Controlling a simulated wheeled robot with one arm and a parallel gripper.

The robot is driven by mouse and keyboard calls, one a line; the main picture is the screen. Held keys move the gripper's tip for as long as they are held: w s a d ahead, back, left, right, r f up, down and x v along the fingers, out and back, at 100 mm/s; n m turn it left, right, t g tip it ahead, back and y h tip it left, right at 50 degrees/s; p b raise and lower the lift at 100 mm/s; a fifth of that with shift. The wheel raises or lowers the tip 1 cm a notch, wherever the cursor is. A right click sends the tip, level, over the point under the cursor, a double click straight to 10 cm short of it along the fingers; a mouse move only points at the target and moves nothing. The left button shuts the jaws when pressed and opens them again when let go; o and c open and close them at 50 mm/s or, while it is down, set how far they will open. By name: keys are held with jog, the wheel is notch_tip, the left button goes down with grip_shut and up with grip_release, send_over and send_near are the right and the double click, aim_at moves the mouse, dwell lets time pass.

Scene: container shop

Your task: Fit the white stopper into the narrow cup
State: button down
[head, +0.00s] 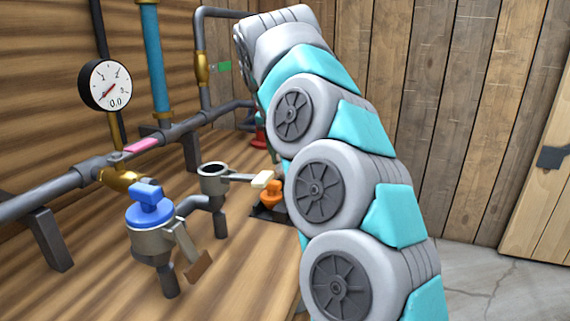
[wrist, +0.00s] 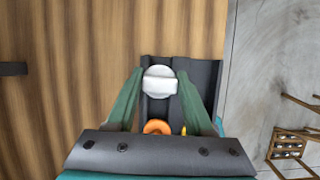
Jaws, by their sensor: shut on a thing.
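In the wrist view, the white stopper (wrist: 158,71) is a round disc with a raised grip bar. My gripper (wrist: 161,76) is shut on it, one green finger on each side of the bar. A dark tray (wrist: 208,72) is beneath; I cannot tell whether the stopper still touches it. In the head view, my gripper is hidden behind my arm. The narrow cup (head: 213,170) stands open at the top of a dark pipe, with a thin handle pointing right. A pale block (head: 262,180) shows at that handle's end; I cannot tell whether it belongs to the handle or the stopper.
An orange stopper (head: 271,199) sits on the tray and also shows in the wrist view (wrist: 157,127). A wider cup (head: 150,241) holds a blue stopper (head: 148,210). Pipes (head: 75,180) and a gauge (head: 105,84) stand along the back wall.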

jog(key=shift+f, duration=1)
jog(key=shift+c, duration=1.4)
grip_release()
jog(key=shift+a, duration=0.1)
